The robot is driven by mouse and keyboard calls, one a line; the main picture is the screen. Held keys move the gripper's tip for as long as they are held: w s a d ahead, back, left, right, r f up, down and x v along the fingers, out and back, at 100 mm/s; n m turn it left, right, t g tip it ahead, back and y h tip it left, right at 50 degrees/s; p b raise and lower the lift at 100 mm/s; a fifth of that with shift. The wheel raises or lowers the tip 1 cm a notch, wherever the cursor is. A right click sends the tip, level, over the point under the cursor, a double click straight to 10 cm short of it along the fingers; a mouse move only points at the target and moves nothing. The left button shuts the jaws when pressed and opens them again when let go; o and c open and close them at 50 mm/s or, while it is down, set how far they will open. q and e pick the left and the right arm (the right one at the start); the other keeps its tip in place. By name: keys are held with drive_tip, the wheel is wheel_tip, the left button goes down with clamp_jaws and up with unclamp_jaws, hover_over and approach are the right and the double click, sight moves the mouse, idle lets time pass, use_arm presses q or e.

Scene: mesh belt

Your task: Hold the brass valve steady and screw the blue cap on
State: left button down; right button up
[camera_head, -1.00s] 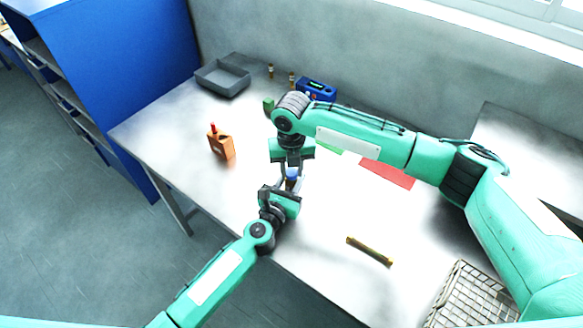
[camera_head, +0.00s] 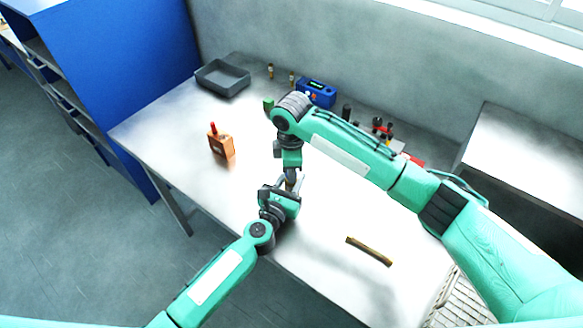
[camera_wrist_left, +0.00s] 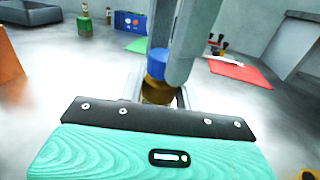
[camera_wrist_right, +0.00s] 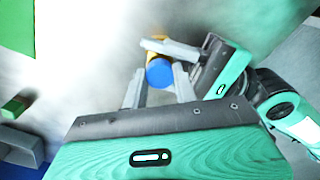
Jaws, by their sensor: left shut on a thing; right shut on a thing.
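The brass valve (camera_wrist_left: 157,93) stands upright between the fingers of my left gripper (camera_head: 288,190), which is shut on it above the table's front part. The blue cap (camera_wrist_left: 157,66) sits directly on top of the valve, in line with it; whether the threads are engaged cannot be seen. My right gripper (camera_wrist_right: 159,84) comes down from above and is shut on the cap, with one finger on each side. In the right wrist view the cap's round top (camera_wrist_right: 160,72) faces me, with a little brass showing beyond it. In the head view the fingers mostly hide both parts.
An orange block (camera_head: 221,146) with a red top stands left. A brass-coloured bar (camera_head: 370,251) lies at the front right. A grey tray (camera_head: 222,90), small brass fittings (camera_head: 271,71) and a blue device (camera_head: 318,93) stand at the back. A wire basket (camera_head: 452,302) is partly hidden by my right arm.

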drive_tip(key=m, duration=0.5)
drive_tip(key=shift+a+m, duration=0.1)
drive_tip(key=shift+m, duration=0.2)
drive_tip(key=m, duration=1.5)
drive_tip(key=shift+m, duration=0.4)
drive_tip(key=o, duration=1.1)
drive_tip(key=shift+w, duration=0.1)
wheel_tip(320, 180, up, 4)
drive_tip(key=shift+f, duration=0.15)
drive_tip(key=shift+r, duration=0.35)
